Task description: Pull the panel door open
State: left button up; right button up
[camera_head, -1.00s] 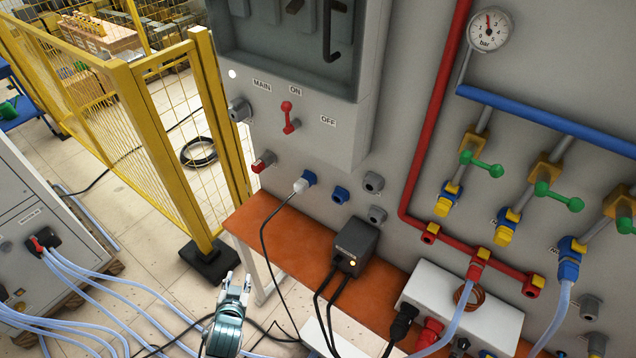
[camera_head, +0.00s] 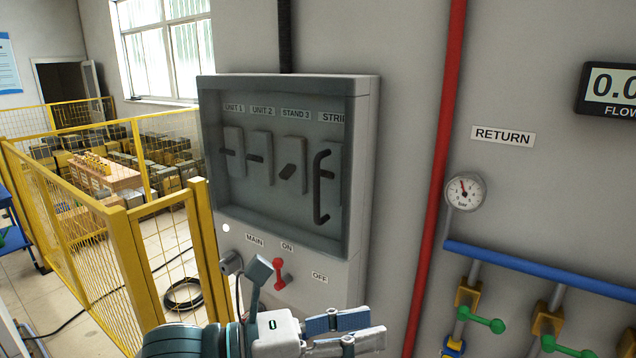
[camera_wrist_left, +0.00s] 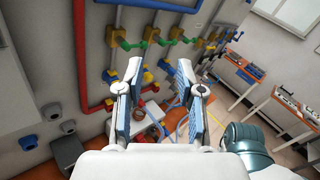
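The panel box (camera_head: 364,180) is on the grey wall in the head view. Its dark see-through door (camera_head: 230,200) looks closed, with several switches visible behind it. A black hooked handle (camera_head: 318,190) is at the door's right side. My left gripper (camera_head: 380,327) is below the panel's lower right corner, apart from the door and handle, its fingers pointing right. In the left wrist view the gripper (camera_wrist_left: 159,75) is open and empty, facing the wall pipes and valves; no door or handle shows between its fingers. My right gripper is not in view.
A red lever (camera_head: 280,270) sits below the door, close above my left gripper. A red pipe (camera_head: 440,170) runs down the wall right of the panel, near a gauge (camera_head: 466,191) and a blue pipe (camera_head: 540,272). Yellow fencing (camera_head: 130,250) stands at the left.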

pick_arm(q)
jog(key=w+a+r+n+t+y, duration=0.3)
jog(key=a+r+t+y, duration=0.15)
jog(key=t, duration=0.25)
jog(key=n+t+y+p, duration=0.1)
jog(key=n+t+y, duration=0.4)
jog(key=y, duration=0.1)
send_near(316, 183)
jog(key=shift+m, duration=0.3)
jog(key=p+x, duration=0.4)
jog(key=x, duration=0.6)
jog(key=shift+w+d, duration=0.1)
jog(key=shift+w, duration=0.3)
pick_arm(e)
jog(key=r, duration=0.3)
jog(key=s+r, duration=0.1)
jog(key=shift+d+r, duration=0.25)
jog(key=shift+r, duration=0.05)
pick_arm(q)
grip_shut()
